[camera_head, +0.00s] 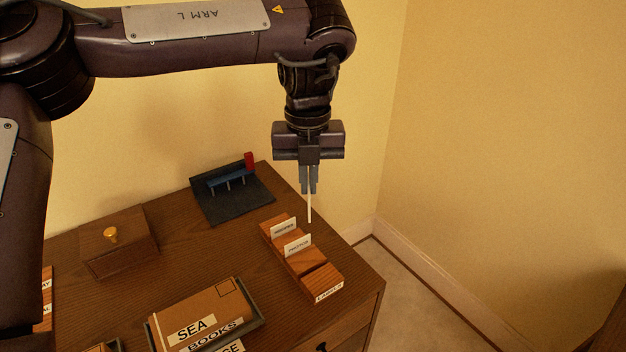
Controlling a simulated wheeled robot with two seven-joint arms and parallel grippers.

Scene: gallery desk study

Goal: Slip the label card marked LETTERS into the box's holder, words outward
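My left gripper (309,188) points down above the right part of the desk, its fingers shut on a thin pale card (309,208). The card hangs upright and shows almost edge-on, so I cannot read any words on it. Below it is a slotted wooden rack (312,276) marked LABELS. Two cards stand in the rack, one reading PHOTOS (297,246) and another behind it (284,229) with small print. A wooden box (135,255) with a brass knob stands at the left. I cannot make out a holder on it. My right gripper is out of view.
A dark tray (258,315) at the front holds a brown parcel (220,303) and labels reading SEA and BOOKS. Another wooden piece with labels (47,310) is partly hidden by my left arm.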

